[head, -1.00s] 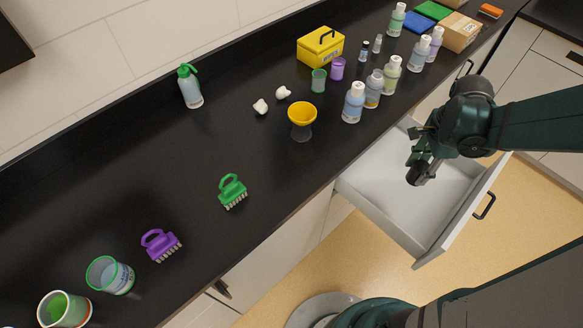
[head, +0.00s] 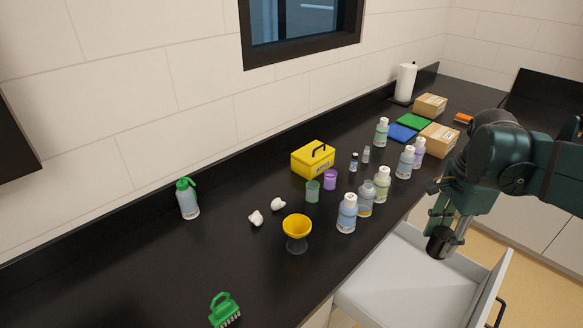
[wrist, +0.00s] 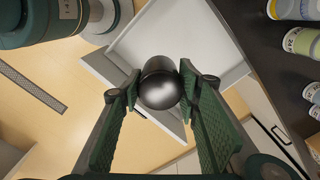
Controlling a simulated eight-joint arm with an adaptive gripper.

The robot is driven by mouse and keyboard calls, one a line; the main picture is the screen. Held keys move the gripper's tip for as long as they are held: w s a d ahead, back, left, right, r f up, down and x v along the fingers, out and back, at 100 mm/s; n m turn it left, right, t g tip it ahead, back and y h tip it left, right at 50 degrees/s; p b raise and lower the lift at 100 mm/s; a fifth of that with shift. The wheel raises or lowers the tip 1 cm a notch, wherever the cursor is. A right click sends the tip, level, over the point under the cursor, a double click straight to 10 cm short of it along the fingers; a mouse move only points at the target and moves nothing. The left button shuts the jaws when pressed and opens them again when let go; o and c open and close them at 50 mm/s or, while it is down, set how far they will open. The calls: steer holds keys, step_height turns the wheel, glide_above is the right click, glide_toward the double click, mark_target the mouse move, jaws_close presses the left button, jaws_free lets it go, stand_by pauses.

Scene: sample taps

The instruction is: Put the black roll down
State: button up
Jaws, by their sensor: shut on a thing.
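The black roll (head: 439,243) is held in my gripper (head: 452,232), whose fingers are shut on it. In the wrist view the roll (wrist: 160,88) shows its round, shiny dark end between the two green fingers of my gripper (wrist: 159,92). The roll hangs above the open white drawer (head: 385,275), clear of the counter's front edge. The drawer also shows in the wrist view (wrist: 205,40), behind the roll, and looks empty where it is visible.
The dark counter (head: 130,265) carries several bottles, such as a pale blue one (head: 347,214) near the front edge. A yellow funnel (head: 297,228), a yellow box (head: 313,160) and a green brush (head: 224,309) also stand there. The counter's left middle has free room.

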mark_target(435, 230)
step_height(435, 230, up, 3)
steer(key=shift+a+r, duration=0.2)
steer(key=shift+w+a+n+p, duration=0.25)
steer(key=shift+w+a, duration=0.05)
steer(key=shift+a, duration=0.2)
steer(key=shift+w+a+n+p, duration=0.2)
steer(key=shift+w+a+n, duration=0.05)
steer(key=shift+a, duration=0.2)
steer(key=w+a+n+p, duration=0.2)
steer(key=a+n+p, duration=0.25)
steer(key=a, duration=0.75)
steer(key=w+a+n+p, duration=0.2)
steer(key=a+n+p, duration=0.25)
steer(key=a, duration=0.85)
steer(key=s+a+n+p, duration=0.3)
steer(key=s+a+n, duration=0.1)
steer(key=a, duration=0.6)
steer(key=s+a+n+p, duration=0.3)
steer(key=s+a+n, duration=0.1)
steer(key=a, duration=0.6)
steer(key=shift+w+a+f+b, duration=0.1)
steer(key=shift+f+b, duration=0.05)
steer(key=shift+f, duration=1.15)
steer(key=shift+a+f+b, duration=0.1)
steer(key=shift+f+b, duration=0.05)
steer(key=shift+f, duration=1.15)
